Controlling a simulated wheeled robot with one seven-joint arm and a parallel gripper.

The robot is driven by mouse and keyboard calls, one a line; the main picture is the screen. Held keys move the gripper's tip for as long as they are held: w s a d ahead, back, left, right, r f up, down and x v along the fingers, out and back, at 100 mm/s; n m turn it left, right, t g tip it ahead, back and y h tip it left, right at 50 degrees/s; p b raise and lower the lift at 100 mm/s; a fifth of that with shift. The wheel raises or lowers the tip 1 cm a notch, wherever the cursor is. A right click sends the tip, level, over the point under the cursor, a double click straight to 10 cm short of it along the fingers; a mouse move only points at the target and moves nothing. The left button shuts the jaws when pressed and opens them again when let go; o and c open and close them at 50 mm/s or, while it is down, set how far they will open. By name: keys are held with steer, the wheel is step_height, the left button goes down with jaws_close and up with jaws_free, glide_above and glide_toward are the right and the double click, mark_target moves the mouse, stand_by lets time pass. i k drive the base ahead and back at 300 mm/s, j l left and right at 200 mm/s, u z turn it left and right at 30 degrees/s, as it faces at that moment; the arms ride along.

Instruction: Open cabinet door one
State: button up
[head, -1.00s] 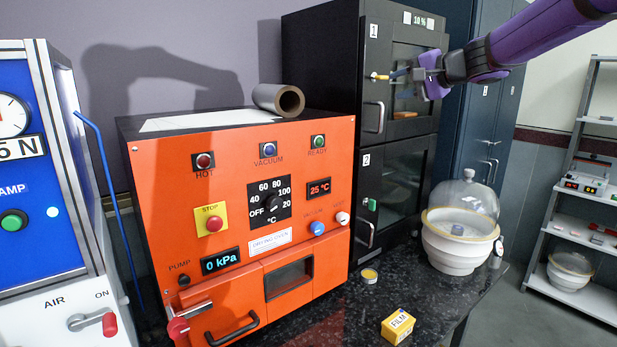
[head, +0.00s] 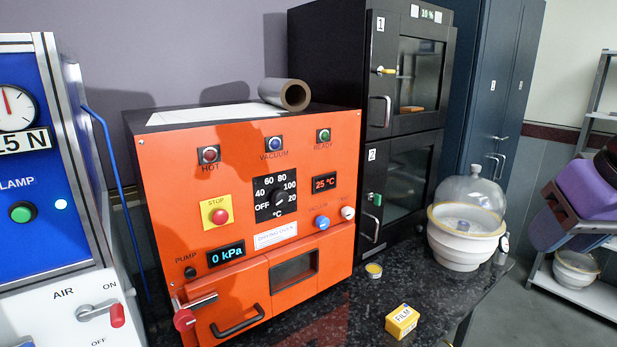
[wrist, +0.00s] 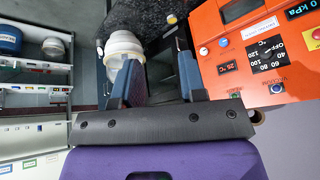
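Cabinet door one (head: 443,70) is the upper dark glass-fronted door of the black cabinet and looks shut. A yellow lever latch (head: 386,71) lies roughly level on its left frame, below the label "1". A grey pull handle (head: 379,112) is below the latch. An orange item (head: 411,109) shows behind the glass. My gripper (wrist: 158,62) is open and empty in the wrist view, its two dark blue fingers apart. In the head view the gripper itself does not show clearly; my purple arm is at the right edge, away from the door.
Door two (head: 410,180) is below, with a green latch (head: 374,199). The orange vacuum oven (head: 170,170) stands to the left. A glass-domed desiccator (head: 466,245), a film box (head: 402,321) and a small yellow-rimmed tin (head: 374,270) stand on the black counter. Shelving is at the right.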

mark_target(384, 28)
steer(key=i+l+u, duration=0.4)
steer(key=l, duration=0.15)
steer(key=l+u, duration=0.25)
steer(key=i+l+u, duration=0.2)
steer(key=l, duration=0.2)
steer(key=k, duration=0.1)
